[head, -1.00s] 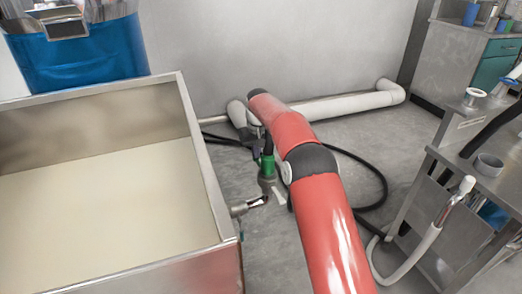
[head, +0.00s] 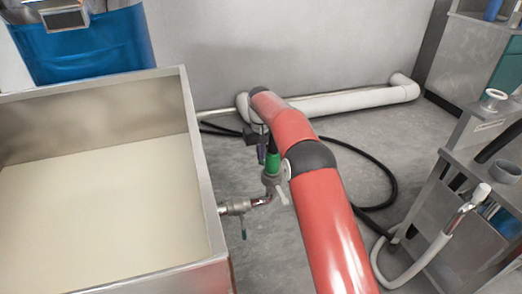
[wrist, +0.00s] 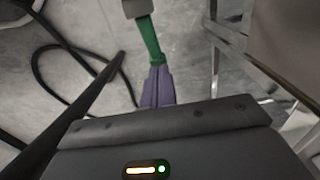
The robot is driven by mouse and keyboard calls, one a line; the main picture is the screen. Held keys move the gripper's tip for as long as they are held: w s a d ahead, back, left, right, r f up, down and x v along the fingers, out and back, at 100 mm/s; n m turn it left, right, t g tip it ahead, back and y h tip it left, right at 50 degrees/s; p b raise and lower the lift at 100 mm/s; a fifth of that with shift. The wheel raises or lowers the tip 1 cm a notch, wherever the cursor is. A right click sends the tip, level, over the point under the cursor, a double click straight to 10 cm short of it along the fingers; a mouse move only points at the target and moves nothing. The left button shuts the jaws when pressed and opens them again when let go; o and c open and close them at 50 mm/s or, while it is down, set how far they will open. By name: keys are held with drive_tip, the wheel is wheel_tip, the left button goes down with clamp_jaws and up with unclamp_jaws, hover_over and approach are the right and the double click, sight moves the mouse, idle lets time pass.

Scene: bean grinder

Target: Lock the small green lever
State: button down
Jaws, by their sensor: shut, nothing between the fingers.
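The small green lever (head: 243,228) hangs under a metal valve (head: 236,206) on the right side of the steel tank. A short pipe elbow (head: 262,200) runs right from this valve. My gripper (head: 270,160) points down just above and right of the elbow at the end of my red arm. Its purple fingers (wrist: 157,88) are shut together in the wrist view, with a green length continuing beyond them to a grey block at the top edge. I cannot tell whether the tip touches the elbow. The lever cannot be made out in the wrist view.
The steel tank (head: 195,160) holds cream-coloured contents at left. A black hose (head: 385,165) and white pipe (head: 365,100) lie behind my arm. A steel stand (head: 450,190) is at right. Some grey floor between is open.

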drive_tip(key=shift+f+g, duration=0.5)
drive_tip(key=shift+g, duration=0.1)
drive_tip(key=shift+f, duration=0.65)
drive_tip(key=shift+s+f, duration=0.1)
drive_tip(key=shift+f, duration=0.05)
